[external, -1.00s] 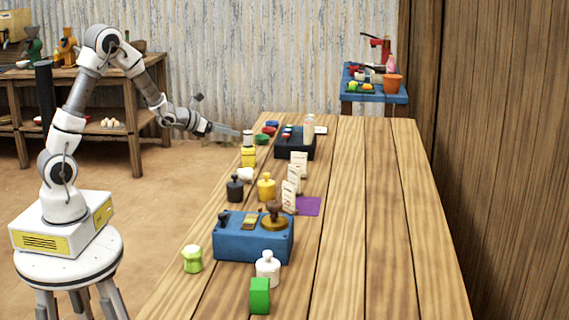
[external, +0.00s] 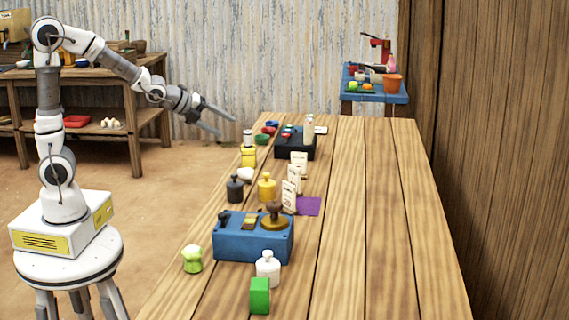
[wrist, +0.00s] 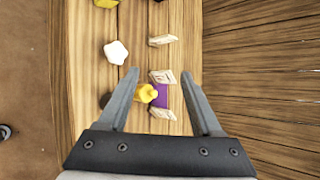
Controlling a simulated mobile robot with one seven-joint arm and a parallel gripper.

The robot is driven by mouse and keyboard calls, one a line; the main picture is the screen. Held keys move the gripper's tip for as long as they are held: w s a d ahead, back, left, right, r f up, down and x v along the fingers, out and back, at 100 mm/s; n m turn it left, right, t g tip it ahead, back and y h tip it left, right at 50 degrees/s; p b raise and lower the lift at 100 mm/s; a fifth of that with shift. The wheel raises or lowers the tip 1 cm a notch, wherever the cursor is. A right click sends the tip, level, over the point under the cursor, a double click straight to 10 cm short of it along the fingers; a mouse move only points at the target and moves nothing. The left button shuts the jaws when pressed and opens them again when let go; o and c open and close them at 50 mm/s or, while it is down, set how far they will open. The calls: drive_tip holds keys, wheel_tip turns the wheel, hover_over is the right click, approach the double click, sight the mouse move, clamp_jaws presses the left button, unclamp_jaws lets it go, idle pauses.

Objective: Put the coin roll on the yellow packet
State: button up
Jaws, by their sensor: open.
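A yellow block, which looks like the yellow packet (external: 248,157), stands near the left edge of the long table in the external view. A small pale cylinder with dark ends, which looks like the coin roll (external: 248,137), stands upright on top of it. A piece of yellow at the top edge of the wrist view (wrist: 105,2) seems to be the packet; the roll cannot be made out there. My gripper (external: 227,126) is open and empty, its fingers apart, up and to the left of the roll. The wrist view shows nothing between the fingertips (wrist: 160,73) being held.
A white lump (external: 245,174), a dark weight (external: 235,188) and a yellow weight (external: 266,187) stand nearer. A blue box (external: 240,243) stands in front. The table's right side is clear.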

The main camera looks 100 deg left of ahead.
drive_tip(key=s+d+r+n+g+h, duration=0.15)
drive_tip(key=d+n, duration=0.25)
drive_tip(key=d, duration=0.4)
drive_tip(key=s+d+r+n+t+h, duration=0.1)
drive_tip(key=s+d+n, duration=0.25)
drive_tip(key=d, duration=0.35)
drive_tip(key=s+d+n+g+h, duration=0.3)
drive_tip(key=s+d+n, duration=0.6)
drive_tip(key=d, duration=0.5)
drive_tip(key=s, duration=0.2)
drive_tip(key=shift+s+f+h, duration=0.3)
drive_tip(key=shift+s+h, duration=0.05)
drive_tip(key=shift+s, duration=0.05)
drive_tip(key=shift+a+r, duration=0.1)
wheel_tip(320, 180, up, 13)
drive_tip(key=p, duration=1.3)
